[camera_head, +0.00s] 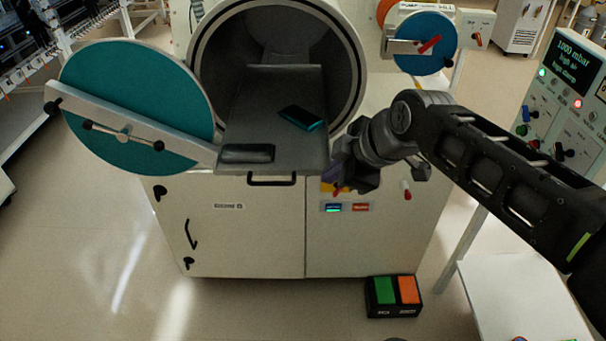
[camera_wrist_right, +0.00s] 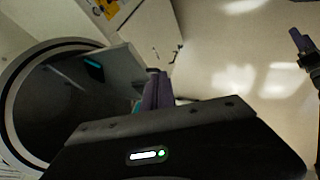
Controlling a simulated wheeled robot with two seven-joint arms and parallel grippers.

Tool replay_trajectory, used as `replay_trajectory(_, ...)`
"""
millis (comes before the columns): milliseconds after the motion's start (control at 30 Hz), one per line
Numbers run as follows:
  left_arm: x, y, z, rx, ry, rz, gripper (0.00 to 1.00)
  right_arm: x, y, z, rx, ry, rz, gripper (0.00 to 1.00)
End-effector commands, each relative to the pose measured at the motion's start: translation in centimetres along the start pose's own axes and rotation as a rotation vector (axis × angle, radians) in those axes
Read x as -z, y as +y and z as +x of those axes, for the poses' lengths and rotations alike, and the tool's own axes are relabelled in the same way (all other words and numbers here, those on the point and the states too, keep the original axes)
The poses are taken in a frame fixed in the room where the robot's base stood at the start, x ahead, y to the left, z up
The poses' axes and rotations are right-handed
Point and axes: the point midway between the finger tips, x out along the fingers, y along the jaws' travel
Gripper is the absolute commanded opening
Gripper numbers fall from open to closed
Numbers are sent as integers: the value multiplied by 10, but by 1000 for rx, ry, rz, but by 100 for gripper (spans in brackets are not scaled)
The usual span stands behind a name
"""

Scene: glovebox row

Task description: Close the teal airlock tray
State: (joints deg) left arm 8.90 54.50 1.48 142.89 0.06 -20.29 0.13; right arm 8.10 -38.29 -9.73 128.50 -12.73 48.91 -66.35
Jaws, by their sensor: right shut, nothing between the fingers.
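The airlock (camera_head: 352,40) with the teal round door (camera_head: 150,95) is open, and the door is swung out to the left. Its grey tray (camera_head: 255,95) is slid out past the round opening. A black bar handle (camera_head: 272,182) is on the tray's front edge. A dark block with a teal edge (camera_head: 303,117) and a dark grey block (camera_head: 247,153) lie on the tray. My right gripper (camera_head: 342,178) is shut and empty, just right of the tray's front corner; contact cannot be told. In the right wrist view its fingers (camera_wrist_right: 157,88) show before the tray (camera_wrist_right: 120,72).
A smaller blue round door (camera_head: 424,45) is at the upper right. The control panel (camera_head: 568,110) stands at the far right above a white table (camera_head: 520,300). A green and orange pedal box (camera_head: 394,296) is on the floor. Floor at left front is clear.

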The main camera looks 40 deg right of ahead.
Motion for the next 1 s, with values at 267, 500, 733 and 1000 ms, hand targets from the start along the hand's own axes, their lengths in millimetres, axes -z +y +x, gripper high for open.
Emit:
replay_trajectory(267,0,0,-1,0,0,-1,76,0,0,8,3,-1,1,0)
replay_trajectory(500,-1,2,-6,2,-2,-2,76,1,-1,40,6,-2,1,0)
replay_trajectory(733,-1,3,-10,4,-3,-3,76,1,-1,87,7,-2,2,0)
replay_trajectory(1000,-2,6,-20,7,-6,-5,76,1,26,114,2,-1,2,0)
